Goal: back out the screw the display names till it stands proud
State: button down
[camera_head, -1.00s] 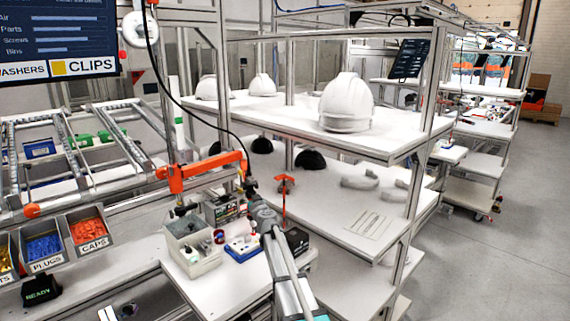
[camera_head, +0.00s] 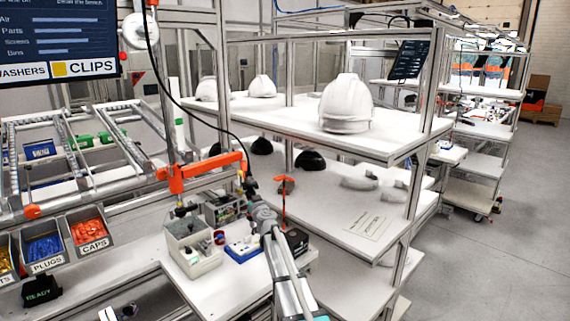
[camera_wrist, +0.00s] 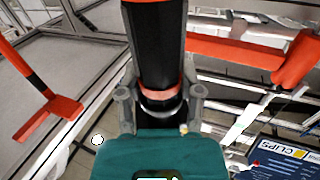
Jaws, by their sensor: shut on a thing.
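My gripper (camera_head: 256,205) is shut on a black driver-like tool (camera_wrist: 152,45) with an orange-red band; its two grey fingers (camera_wrist: 158,103) press on either side of it in the wrist view. The tool hides what lies beyond it, and its tip is not clear. In the head view my gripper is above the bench, behind a small blue-and-white fixture (camera_head: 243,250). No single screw can be made out. The large display (camera_head: 70,30) at top left shows rows such as Air, Parts, Screws and Bins; no screw name is legible. A small black box (camera_head: 41,291) reads READY.
An orange arm (camera_head: 205,173) on a post stands left of my gripper, with a black cable above. A grey bin (camera_head: 192,262) stands left of the fixture, a black box (camera_head: 297,241) right. A thin red stand (camera_head: 284,200) rises close behind. Shelves (camera_head: 350,215) lie right.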

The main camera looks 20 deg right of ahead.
aim_at(252, 186)
dwell(0.4)
jog(key=shift+w+r+p, duration=0.15)
jog(key=shift+r+p, duration=0.65)
jog(key=shift+p, duration=0.15)
jog(key=shift+r+p, duration=2.1)
jog(key=shift+r, duration=0.1)
